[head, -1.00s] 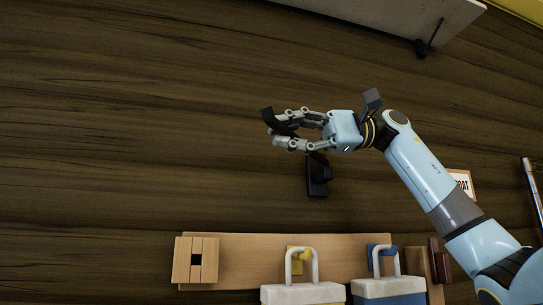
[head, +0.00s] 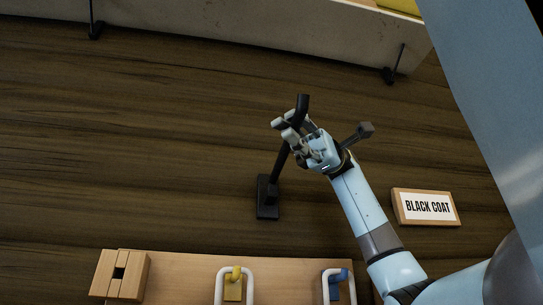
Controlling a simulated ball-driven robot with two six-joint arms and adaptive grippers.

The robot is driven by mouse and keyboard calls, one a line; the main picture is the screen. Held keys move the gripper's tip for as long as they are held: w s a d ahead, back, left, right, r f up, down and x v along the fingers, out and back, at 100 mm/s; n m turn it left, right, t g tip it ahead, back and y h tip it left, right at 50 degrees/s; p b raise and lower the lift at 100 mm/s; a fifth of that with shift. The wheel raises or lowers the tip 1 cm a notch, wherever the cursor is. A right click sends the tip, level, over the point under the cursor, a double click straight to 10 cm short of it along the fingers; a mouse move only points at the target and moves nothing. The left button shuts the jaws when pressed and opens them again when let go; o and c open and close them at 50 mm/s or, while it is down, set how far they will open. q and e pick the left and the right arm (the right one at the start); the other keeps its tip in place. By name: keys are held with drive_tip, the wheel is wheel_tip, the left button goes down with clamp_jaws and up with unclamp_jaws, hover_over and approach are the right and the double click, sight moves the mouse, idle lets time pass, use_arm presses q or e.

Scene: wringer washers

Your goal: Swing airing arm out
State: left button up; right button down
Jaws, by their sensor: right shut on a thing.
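The airing arm (head: 280,165) is a black bar on a black wall plate (head: 267,198) fixed to the dark wooden wall. The bar rises from the plate and leans a little to the right, its thick black end at the top. My right gripper (head: 291,132) is shut around the bar just below that end; its fingers hide part of the bar. My left gripper is not in view.
A sign reading BLACK COAT (head: 427,207) is on the wall at the right. Below is a wooden board (head: 180,268) with a wooden block (head: 120,275), a yellow hook (head: 234,284) and a blue hook (head: 337,284). A grey shelf (head: 230,35) runs above on black brackets. The wall at left is bare.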

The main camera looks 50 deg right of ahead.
drive_tip(key=shift+s+d+f+n+g, duration=0.15)
drive_tip(key=shift+s+d+n+g, duration=0.15)
drive_tip(key=shift+g, duration=0.1)
drive_tip(key=shift+a, duration=0.1)
drive_tip(key=c, duration=1.7)
unclamp_jaws()
drive_tip(key=shift+c, duration=0.2)
drive_tip(key=o, duration=0.5)
drive_tip(key=shift+d, duration=0.3)
drive_tip(key=v, duration=0.7)
drive_tip(key=shift+d, duration=0.2)
